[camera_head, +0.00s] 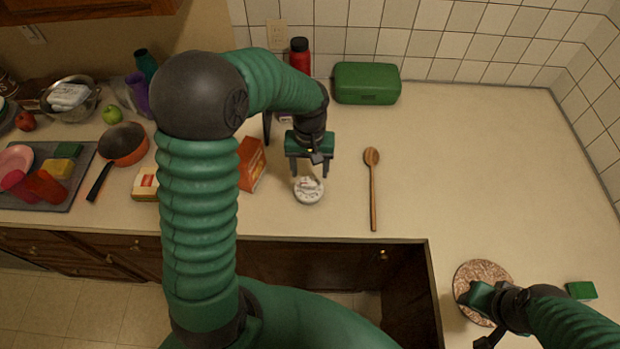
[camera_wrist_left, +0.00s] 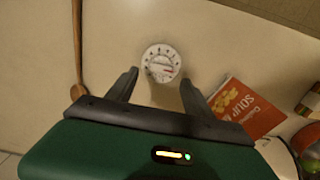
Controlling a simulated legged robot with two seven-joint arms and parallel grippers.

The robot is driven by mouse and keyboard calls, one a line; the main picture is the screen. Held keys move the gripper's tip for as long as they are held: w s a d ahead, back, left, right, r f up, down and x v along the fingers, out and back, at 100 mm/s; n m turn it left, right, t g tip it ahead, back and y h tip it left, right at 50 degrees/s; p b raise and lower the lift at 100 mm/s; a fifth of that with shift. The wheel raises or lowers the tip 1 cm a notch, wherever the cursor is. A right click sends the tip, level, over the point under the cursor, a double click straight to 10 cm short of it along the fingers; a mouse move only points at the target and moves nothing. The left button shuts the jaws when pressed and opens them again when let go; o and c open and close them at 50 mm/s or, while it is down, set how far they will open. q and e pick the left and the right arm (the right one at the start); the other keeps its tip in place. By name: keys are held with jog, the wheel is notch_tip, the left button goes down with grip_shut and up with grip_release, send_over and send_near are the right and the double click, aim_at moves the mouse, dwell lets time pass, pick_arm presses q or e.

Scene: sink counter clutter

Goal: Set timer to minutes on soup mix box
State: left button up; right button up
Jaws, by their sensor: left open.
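A round white timer (camera_head: 309,190) with a dial lies on the counter. It also shows in the left wrist view (camera_wrist_left: 161,63), dial facing up, with a red mark on it. My left gripper (camera_head: 310,172) is open right above the timer. In the left wrist view its two fingers (camera_wrist_left: 158,88) point toward the timer and nothing is between them.
A wooden spoon (camera_head: 373,190) lies right of the timer. A green box (camera_head: 367,83) and a red bottle (camera_head: 299,55) stand by the wall. The speckled board (camera_head: 484,270) and a green sponge (camera_head: 581,290) are at right. A pan (camera_head: 123,144) and dishes crowd the left. The right counter is mostly clear.

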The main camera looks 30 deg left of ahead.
aim_at(309, 183)
pick_arm(q)
jog(key=f, duration=0.5)
jog(key=shift+a+f, duration=0.2)
jog(key=shift+f, duration=0.2)
jog(key=shift+d, duration=0.1)
jog(key=c, duration=0.5)
grip_shut()
jog(key=shift+r, duration=0.1)
jog(key=shift+p, duration=0.3)
